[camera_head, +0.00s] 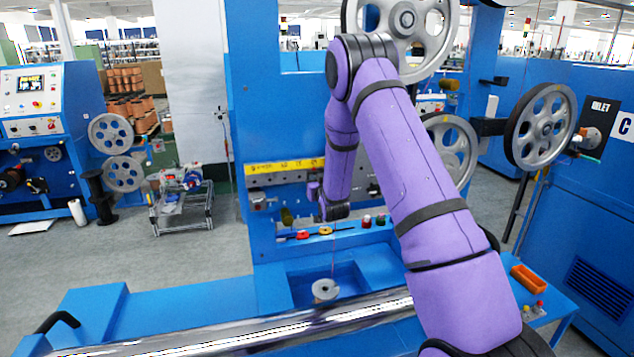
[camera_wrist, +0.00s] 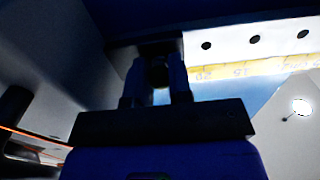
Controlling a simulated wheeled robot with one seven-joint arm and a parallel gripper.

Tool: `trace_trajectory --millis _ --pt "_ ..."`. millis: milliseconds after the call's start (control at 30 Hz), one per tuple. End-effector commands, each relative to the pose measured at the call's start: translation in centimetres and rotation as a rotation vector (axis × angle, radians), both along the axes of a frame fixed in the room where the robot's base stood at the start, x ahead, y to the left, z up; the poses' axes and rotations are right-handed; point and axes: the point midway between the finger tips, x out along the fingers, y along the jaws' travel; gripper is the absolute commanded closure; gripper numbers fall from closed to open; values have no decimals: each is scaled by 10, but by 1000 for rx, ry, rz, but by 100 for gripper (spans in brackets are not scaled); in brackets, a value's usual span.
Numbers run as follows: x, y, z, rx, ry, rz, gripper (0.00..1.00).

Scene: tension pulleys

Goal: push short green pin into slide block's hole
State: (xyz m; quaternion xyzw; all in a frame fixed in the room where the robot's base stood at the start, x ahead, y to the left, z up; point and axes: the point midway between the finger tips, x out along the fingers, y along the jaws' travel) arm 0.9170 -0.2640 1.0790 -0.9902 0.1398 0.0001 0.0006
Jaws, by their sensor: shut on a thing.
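My gripper (camera_wrist: 157,88) is shut on a small dark piece (camera_wrist: 159,72) in the wrist view. The piece is too dark to tell its colour or whether it is the short green pin. A dark block-like shape (camera_wrist: 158,46) lies directly beyond the fingertips; I cannot tell whether it is the slide block, and no hole shows in it. In the head view my gripper (camera_head: 314,191) is small, close to the front of the grey rail (camera_head: 290,184) under the yellow scale (camera_head: 284,166). Its fingertips and the contact there are not clear.
The rail has a row of holes in the wrist view (camera_wrist: 255,39). Below it, a blue shelf (camera_head: 350,236) holds small red, yellow and green parts. A grey spool (camera_head: 325,290) stands in a blue recess. A shiny roller (camera_head: 230,335) crosses the front. Large spoked pulleys (camera_head: 541,127) stand right.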

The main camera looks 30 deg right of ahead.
Motion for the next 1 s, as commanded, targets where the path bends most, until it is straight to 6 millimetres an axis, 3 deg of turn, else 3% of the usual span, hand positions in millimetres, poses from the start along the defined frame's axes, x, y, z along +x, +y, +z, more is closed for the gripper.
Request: trace_trajectory --millis 333,367,467,800,1000 --pt "1 0 1 -1 -2 0 100" --pt "1 0 1 -1 -2 0 74" --pt "1 0 1 -1 -2 0 51" --pt "-2 1 0 0 -1 0 51" --pt "-27 8 0 0 1 0 51"
